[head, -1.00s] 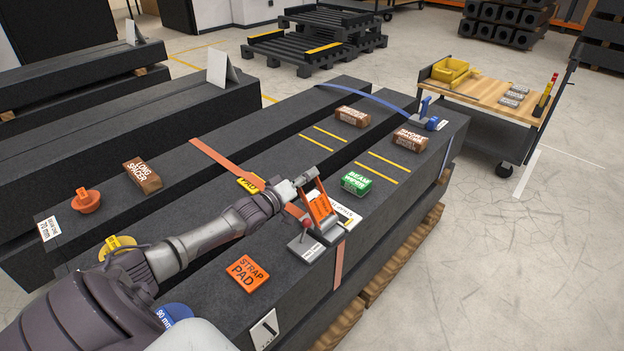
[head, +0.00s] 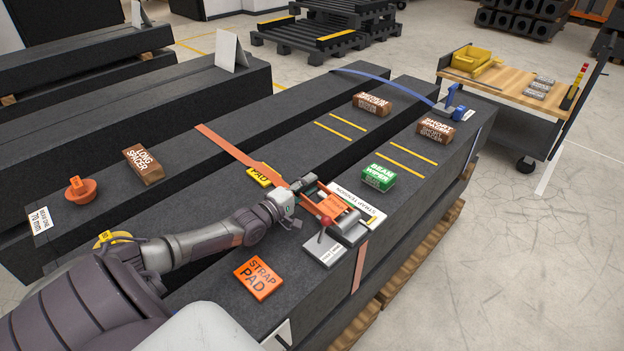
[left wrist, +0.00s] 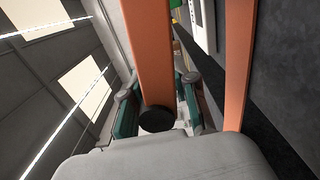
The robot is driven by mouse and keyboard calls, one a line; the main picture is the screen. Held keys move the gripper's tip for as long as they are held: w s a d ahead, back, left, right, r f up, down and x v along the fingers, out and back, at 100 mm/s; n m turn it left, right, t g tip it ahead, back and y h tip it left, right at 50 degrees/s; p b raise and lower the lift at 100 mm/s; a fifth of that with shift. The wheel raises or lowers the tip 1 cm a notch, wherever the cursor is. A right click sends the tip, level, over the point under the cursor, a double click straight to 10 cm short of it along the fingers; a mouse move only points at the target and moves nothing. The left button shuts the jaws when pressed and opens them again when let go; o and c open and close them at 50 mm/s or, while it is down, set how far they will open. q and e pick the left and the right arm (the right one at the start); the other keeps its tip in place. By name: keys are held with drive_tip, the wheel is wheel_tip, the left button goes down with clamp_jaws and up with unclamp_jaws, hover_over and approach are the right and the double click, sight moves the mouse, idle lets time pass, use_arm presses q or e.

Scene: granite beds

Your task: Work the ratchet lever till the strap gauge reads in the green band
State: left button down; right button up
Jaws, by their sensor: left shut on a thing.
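The ratchet (head: 346,230) sits on the nearest granite beam, with the orange strap (head: 240,153) running across the beams to it. Its orange lever (head: 325,206) is tilted over to the left. My left gripper (head: 297,196) is shut on the lever's end. In the left wrist view the gripper's teal fingers (left wrist: 157,105) lie either side of an orange bar (left wrist: 150,45) and a dark round end. A white label plate (head: 361,203) lies behind the ratchet; no gauge reading is legible. My right gripper is out of view.
An orange strap pad (head: 258,277) and a green beam wiper (head: 379,177) lie close by. Brown spacers (head: 436,127) and a blue ratchet (head: 452,103) are farther back.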

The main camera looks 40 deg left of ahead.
use_arm(q)
drive_tip(key=shift+a+f, duration=0.1)
drive_tip(key=shift+f, duration=0.4)
drive_tip(key=c, duration=1.1)
unclamp_jaws()
drive_tip(key=shift+o, duration=0.7)
drive_tip(key=shift+w+f, duration=0.1)
drive_tip(key=shift+w, duration=0.05)
